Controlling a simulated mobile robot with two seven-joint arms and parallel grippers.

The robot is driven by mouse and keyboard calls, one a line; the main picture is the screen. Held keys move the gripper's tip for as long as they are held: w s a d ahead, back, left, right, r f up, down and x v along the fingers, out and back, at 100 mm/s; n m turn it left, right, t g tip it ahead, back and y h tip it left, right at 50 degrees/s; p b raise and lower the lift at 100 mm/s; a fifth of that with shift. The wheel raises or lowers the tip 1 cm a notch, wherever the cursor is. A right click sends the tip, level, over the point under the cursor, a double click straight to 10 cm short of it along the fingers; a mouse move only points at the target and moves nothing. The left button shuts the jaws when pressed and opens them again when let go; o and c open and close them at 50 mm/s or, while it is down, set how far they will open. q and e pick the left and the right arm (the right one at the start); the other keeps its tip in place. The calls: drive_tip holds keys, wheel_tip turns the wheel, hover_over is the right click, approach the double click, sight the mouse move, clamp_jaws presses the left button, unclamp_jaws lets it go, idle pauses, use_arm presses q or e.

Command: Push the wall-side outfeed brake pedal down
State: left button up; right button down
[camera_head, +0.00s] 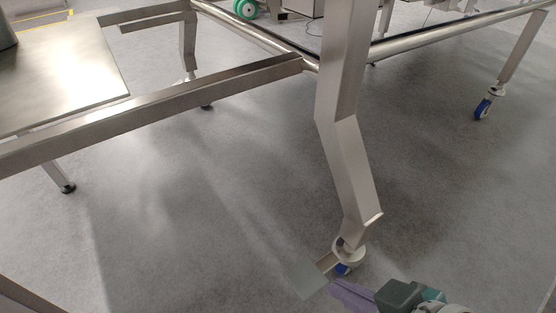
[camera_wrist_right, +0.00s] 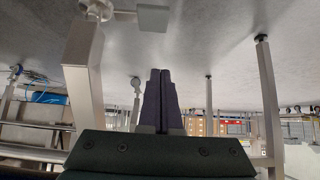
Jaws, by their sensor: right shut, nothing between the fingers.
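The brake pedal (camera_head: 308,281) is a flat grey plate on a short arm at the caster (camera_head: 347,254) under the bent steel leg, near the bottom of the head view. It also shows at the top of the right wrist view (camera_wrist_right: 153,17), beside the leg's foot. My right gripper (camera_head: 336,287) has purple fingers pressed together and empty, with tips close to the pedal's right edge. In the wrist view a gap of floor shows between the fingertips (camera_wrist_right: 160,72) and the pedal; contact is not visible. My left gripper is not in view.
The bent steel leg (camera_head: 348,160) rises just behind the pedal. Steel rails (camera_head: 160,112) and a flat metal plate (camera_head: 60,75) lie to the left. Another blue-wheeled caster (camera_head: 483,107) stands at the far right. The grey floor left of the pedal is clear.

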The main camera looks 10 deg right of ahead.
wheel_tip(320, 180, down, 2)
drive_tip(key=b, duration=1)
hover_over(296, 277)
drive_tip(key=s, duration=0.2)
drive_tip(key=f, duration=0.8)
drive_tip(key=shift+s+d+f, duration=0.1)
drive_tip(key=shift+s+d, duration=0.1)
drive_tip(key=shift+d, duration=0.15)
wheel_tip(296, 277, down, 2)
drive_tip(key=shift+s+b, duration=0.15)
drive_tip(key=shift+b, duration=0.85)
drive_tip(key=shift+s+d+f+b, duration=0.15)
drive_tip(key=shift+f+b, duration=0.35)
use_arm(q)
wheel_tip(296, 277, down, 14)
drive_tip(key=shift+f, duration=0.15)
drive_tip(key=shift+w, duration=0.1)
